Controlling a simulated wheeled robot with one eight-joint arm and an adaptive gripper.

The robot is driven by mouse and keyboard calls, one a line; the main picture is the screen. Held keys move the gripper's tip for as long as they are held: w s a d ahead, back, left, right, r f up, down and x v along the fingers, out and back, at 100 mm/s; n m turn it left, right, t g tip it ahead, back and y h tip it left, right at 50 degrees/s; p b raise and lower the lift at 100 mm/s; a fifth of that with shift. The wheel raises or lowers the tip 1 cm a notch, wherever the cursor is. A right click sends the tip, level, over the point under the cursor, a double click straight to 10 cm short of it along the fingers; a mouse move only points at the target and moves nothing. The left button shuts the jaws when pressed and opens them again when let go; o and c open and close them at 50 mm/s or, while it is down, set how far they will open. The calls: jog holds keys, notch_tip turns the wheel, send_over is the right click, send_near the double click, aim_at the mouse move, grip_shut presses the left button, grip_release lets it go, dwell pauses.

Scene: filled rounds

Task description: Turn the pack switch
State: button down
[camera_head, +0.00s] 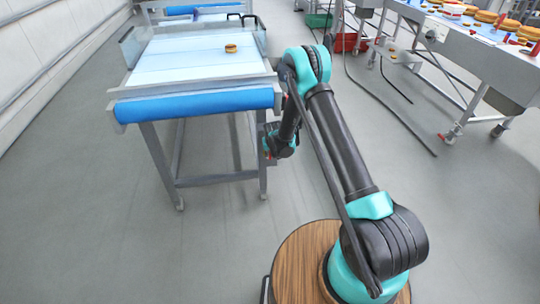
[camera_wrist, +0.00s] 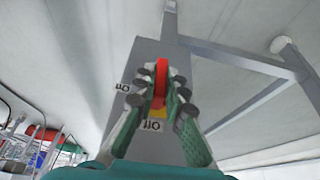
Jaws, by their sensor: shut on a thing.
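The pack switch has a red handle (camera_wrist: 162,80) and a yellow part (camera_wrist: 158,113) beneath it, on a grey panel (camera_wrist: 147,55) in the wrist view. The handle runs roughly up and down in the picture. One white label (camera_wrist: 122,87), seemingly ON, is at its left, and another label (camera_wrist: 152,126), seemingly OFF, is at its lower end. My gripper (camera_wrist: 158,88) has its fingers on both sides of the red handle, shut on it. In the head view my gripper (camera_head: 274,150) is beside the conveyor's right front leg; the switch cannot be made out there.
A conveyor (camera_head: 200,54) with a blue roller carries one burger-like round (camera_head: 231,48). A second line (camera_head: 480,45) with several rounds stands at the right. Green (camera_head: 318,20) and red (camera_head: 350,42) crates sit at the back. A cable (camera_head: 385,103) lies on the otherwise open floor.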

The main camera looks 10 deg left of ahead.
jog(key=shift+y, duration=0.3)
jog(key=shift+d+y, duration=0.15)
jog(key=shift+y, duration=0.35)
jog(key=m+y, duration=0.1)
jog(key=y, duration=0.2)
jog(key=g+y, duration=0.1)
jog(key=y, duration=0.2)
jog(key=m+g+y, duration=0.1)
jog(key=y, duration=0.2)
jog(key=shift+w+d+f+m, duration=0.1)
jog(key=shift+d+f+m, duration=0.15)
jog(key=shift+m, duration=0.05)
jog(key=shift+y, duration=0.3)
jog(key=c, duration=1.6)
grip_release()
jog(key=shift+d, duration=0.1)
